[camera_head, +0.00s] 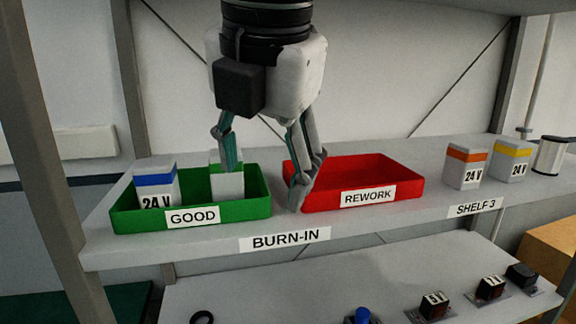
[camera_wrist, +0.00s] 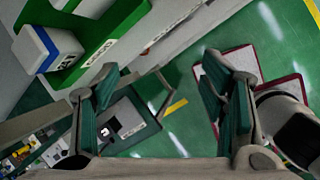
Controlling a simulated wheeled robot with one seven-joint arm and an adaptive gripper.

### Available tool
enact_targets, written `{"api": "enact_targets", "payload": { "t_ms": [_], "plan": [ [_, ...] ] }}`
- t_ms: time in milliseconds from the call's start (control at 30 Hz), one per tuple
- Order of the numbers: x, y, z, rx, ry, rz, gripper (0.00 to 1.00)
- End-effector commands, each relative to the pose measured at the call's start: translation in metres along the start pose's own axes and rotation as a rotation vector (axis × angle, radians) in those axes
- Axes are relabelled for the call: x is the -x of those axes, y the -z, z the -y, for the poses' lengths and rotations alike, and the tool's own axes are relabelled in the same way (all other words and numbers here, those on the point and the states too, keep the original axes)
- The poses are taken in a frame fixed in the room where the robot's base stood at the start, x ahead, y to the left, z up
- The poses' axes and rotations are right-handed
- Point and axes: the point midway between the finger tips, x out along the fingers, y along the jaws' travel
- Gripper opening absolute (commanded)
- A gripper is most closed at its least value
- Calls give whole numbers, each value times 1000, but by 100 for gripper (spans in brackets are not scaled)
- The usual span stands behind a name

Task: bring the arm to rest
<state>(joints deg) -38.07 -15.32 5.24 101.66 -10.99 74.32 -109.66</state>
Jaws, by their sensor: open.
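My gripper (camera_head: 264,178) hangs over the shelf with its two fingers spread and nothing between them. Its left finger is in front of a white box with a green band (camera_head: 229,187), hiding part of it. Its right finger is in front of the left end of the red REWORK tray (camera_head: 408,190). In the wrist view the open fingers (camera_wrist: 157,75) have only the floor and lower surfaces behind them. The green GOOD tray (camera_head: 243,211) holds the green-banded box and a white 24 V box with a blue band (camera_head: 156,184), also in the wrist view (camera_wrist: 45,48).
The red tray looks empty. Right of it stand an orange-banded box (camera_head: 464,166), a yellow-banded box (camera_head: 512,160) and a dark-topped cylinder (camera_head: 550,157). A rack post (camera_head: 38,130) rises at left. A lower shelf (camera_head: 260,297) carries several small switches.

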Motion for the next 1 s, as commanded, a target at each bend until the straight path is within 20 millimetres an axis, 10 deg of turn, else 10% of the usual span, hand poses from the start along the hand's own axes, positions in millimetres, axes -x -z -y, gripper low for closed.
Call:
{"api": "enact_targets", "payload": {
  "t_ms": [333, 700, 1000],
  "plan": [
    [-35, -26, 103, -980, -7, 34, 65],
    [-78, -12, 214, -2161, -87, 70, 65],
    [-97, 4, 252, -2647, -155, 69, 65]
  ]
}}
